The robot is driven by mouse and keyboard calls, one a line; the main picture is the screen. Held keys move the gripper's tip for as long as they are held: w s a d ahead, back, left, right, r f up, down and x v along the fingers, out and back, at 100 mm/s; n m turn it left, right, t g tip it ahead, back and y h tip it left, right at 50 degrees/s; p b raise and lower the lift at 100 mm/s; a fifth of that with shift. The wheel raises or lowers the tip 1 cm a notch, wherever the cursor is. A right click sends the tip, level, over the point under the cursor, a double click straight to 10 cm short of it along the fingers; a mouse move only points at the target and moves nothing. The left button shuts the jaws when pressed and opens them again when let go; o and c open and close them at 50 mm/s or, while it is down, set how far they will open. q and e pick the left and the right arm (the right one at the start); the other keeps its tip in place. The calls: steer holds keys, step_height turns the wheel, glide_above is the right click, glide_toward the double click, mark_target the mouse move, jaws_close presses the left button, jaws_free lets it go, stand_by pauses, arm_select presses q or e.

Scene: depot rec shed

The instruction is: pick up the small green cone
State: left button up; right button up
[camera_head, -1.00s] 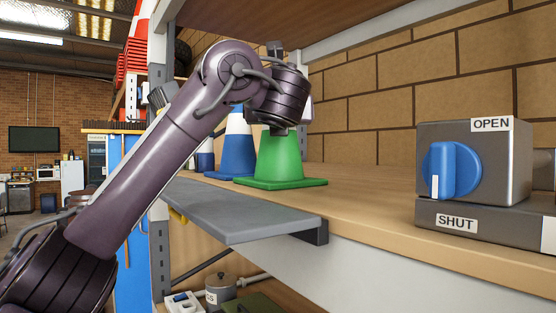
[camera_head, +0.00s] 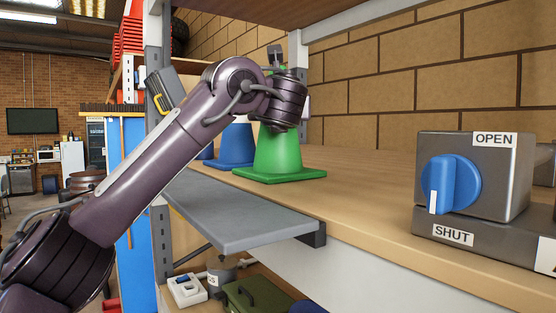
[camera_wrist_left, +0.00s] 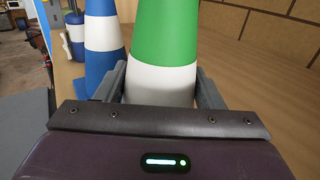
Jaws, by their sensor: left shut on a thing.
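The green cone (camera_head: 279,154) stands upright over the wooden shelf, with its square green base at the shelf surface. I cannot tell whether the base touches it. In the left wrist view its white band (camera_wrist_left: 160,84) is between my left gripper's fingers (camera_wrist_left: 161,93), with green above. The gripper is shut on the cone. In the head view my left wrist hides the fingers and much of the cone's upper part. My right gripper is not in view.
A blue-and-white cone (camera_head: 236,146) stands close to the left, also in the wrist view (camera_wrist_left: 103,38). A grey switch box with a blue knob (camera_head: 452,184) sits at the right. A grey metal ledge (camera_head: 240,222) juts out in front. The shelf between cone and box is clear.

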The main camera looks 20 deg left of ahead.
arm_select(q)
steer(key=c, duration=0.5)
steer(key=shift+c, duration=0.3)
steer(key=shift+r, duration=0.1)
